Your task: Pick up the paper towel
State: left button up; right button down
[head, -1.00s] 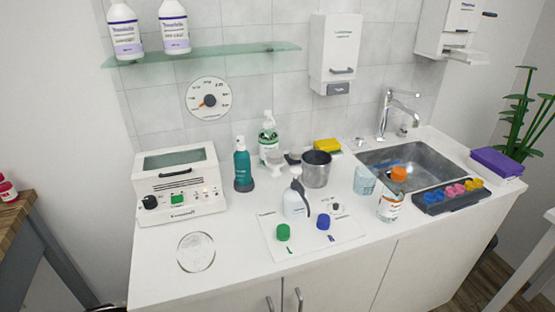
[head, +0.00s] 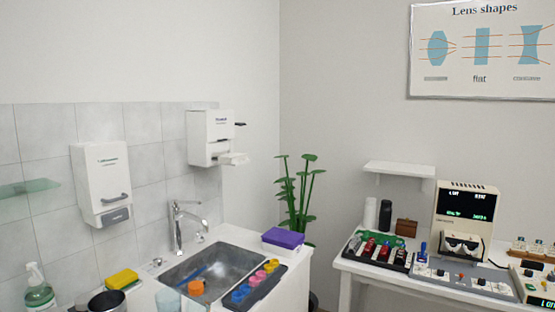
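No loose paper towel can be told for certain. I cannot tell whether that piece is paper or part of the dispenser. A second white dispenser (head: 101,184) with a grey handle hangs further left; its contents are hidden. Neither of my grippers is in view.
The counter holds a steel sink (head: 211,272) with a tap (head: 180,226), a purple-topped box (head: 283,240), a dark tray (head: 255,287) of coloured pieces and a yellow sponge (head: 122,279). A white table (head: 348,269) with instruments stands right. A plant (head: 297,195) is between.

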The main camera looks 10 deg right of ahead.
aim_at(234, 158)
jog(key=i+l+z, duration=0.15)
jog(key=i+l, duration=0.6)
jog(key=i+l+z, duration=0.2)
jog(key=i+l, duration=0.5)
jog(key=i, duration=0.15)
